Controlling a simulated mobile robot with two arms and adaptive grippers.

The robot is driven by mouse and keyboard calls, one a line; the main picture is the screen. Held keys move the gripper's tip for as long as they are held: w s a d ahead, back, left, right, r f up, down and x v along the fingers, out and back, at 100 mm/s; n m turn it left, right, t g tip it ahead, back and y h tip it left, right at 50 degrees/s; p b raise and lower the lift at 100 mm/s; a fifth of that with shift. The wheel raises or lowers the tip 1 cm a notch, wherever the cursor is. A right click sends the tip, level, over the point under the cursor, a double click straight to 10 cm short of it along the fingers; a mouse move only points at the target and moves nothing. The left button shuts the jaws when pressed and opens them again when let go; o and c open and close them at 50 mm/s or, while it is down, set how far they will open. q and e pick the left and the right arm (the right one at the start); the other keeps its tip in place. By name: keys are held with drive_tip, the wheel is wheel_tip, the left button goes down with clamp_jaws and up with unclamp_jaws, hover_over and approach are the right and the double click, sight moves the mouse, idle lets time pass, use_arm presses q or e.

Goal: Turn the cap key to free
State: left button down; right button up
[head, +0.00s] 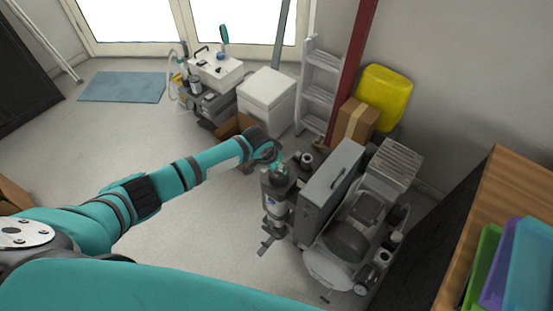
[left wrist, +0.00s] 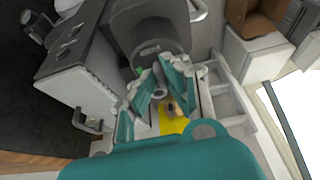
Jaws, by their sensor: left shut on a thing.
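My left arm reaches in from the left in the head view, and its gripper (head: 275,163) is at the top of a dark grey cylindrical unit (head: 277,183) beside the compressor. In the left wrist view the teal fingers of my left gripper (left wrist: 160,88) are closed around a small grey piece, which appears to be the cap key (left wrist: 160,93). The fingers hide much of it, so its turned position cannot be read. The dark round cap housing (left wrist: 150,48) lies just beyond the fingers. My right gripper is in neither view.
A tall grey box (head: 331,188) and the compressor (head: 350,237) stand close on the right of the unit. A white box (head: 266,97), a ladder (head: 320,88), a cardboard box (head: 355,121) and a yellow container (head: 384,88) stand behind.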

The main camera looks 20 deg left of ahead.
use_arm(q)
drive_tip(key=shift+d+n+y, duration=0.1)
drive_tip(key=shift+n+y, duration=0.2)
drive_tip(key=shift+n, duration=0.4)
idle(0.7)
drive_tip(key=c, duration=1.4)
unclamp_jaws()
drive_tip(key=v, duration=1.2)
drive_tip(key=shift+s+f, duration=0.1)
